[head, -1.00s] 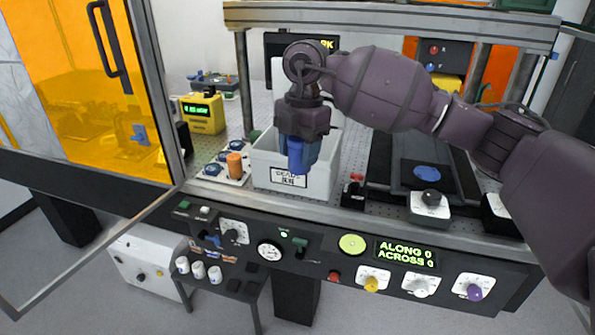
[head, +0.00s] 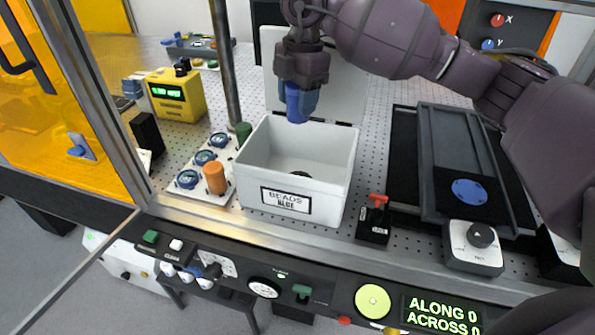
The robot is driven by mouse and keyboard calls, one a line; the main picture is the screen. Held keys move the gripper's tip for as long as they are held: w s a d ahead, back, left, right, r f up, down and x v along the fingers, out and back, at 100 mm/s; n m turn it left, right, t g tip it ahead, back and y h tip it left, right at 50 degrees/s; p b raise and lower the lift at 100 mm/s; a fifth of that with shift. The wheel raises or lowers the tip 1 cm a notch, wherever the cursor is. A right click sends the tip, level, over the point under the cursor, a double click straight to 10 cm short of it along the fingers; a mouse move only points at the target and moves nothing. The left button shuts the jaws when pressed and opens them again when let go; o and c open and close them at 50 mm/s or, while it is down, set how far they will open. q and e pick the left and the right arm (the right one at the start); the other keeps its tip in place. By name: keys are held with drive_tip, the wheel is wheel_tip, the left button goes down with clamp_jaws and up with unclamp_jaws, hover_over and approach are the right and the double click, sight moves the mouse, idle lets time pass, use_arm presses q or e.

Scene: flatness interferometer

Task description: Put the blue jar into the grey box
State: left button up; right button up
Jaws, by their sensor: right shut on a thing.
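The blue jar (head: 294,106) is in my right gripper (head: 300,88), which is shut on it and points downward. The gripper and jar are above the back part of the grey box (head: 335,160), with the jar's lower end over the box opening. The box is open at the top, with a raised lid behind it and a label on its front reading "BEADS BLUE". A small dark thing (head: 301,174) lies on the box floor. My left gripper is not in view.
A white rack (head: 212,198) with blue-topped pieces and an orange cylinder (head: 215,177) stands left of the box. A black block with a red lever (head: 374,220) is at its right. A yellow meter (head: 176,94) stands at the back left. A metal post (head: 224,65) rises behind the rack.

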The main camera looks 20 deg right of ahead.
drive_tip(key=shift+w+f, duration=0.15)
drive_tip(key=shift+w, duration=0.05)
drive_tip(key=shift+s+f+p, duration=0.1)
drive_tip(key=shift+f+p, duration=0.25)
drive_tip(key=shift+f, duration=7.8)
wheel_tip(320, 180, down, 3)
drive_tip(key=shift+f, duration=0.15)
drive_tip(key=shift+f, duration=0.25)
